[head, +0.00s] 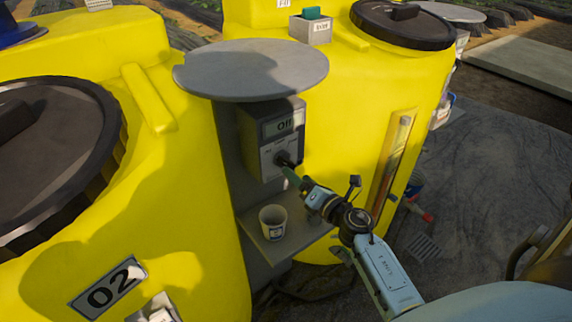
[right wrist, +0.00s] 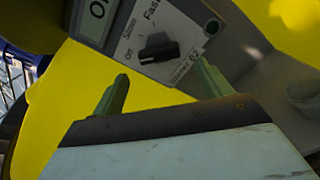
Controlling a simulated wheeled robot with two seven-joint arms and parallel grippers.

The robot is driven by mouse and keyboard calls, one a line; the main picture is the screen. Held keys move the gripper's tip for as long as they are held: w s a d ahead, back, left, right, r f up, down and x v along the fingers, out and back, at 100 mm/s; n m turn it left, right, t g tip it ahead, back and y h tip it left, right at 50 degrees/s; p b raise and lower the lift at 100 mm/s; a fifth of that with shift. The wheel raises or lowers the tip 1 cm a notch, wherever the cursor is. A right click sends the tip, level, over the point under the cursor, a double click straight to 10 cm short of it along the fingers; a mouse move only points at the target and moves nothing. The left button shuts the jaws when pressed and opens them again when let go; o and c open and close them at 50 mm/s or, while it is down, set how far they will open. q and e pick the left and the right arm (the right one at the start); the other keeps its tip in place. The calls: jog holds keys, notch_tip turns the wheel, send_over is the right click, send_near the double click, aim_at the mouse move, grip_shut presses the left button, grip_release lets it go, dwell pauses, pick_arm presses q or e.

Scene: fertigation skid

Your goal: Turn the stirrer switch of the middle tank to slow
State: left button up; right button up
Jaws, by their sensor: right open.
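The stirrer switch box (head: 270,140) stands between two yellow tanks, under a round grey cover, and its display (head: 283,125) reads Off. Its black knob shows close up in the right wrist view (right wrist: 158,49), on a white plate marked Off, Slow and Fast, with a label that seems to end in 02. The yellow tank at the left (head: 180,220) carries an 02 plate (head: 108,287). My right gripper (head: 290,174) is at the front of the box, close to the knob. Its two green fingers (right wrist: 162,72) are apart, with the knob beyond the gap between them. Contact cannot be told.
A white cup (head: 273,222) stands on a grey shelf (head: 310,232) below the box. The round grey cover (head: 250,68) overhangs the box. Another yellow tank (head: 350,100) with a sight tube is close on the right. Open ground lies further right.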

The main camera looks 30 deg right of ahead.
aim_at(285, 161)
jog(key=w, duration=0.6)
jog(key=shift+w+a, duration=0.3)
jog(key=shift+w, duration=0.05)
jog(key=c, duration=1)
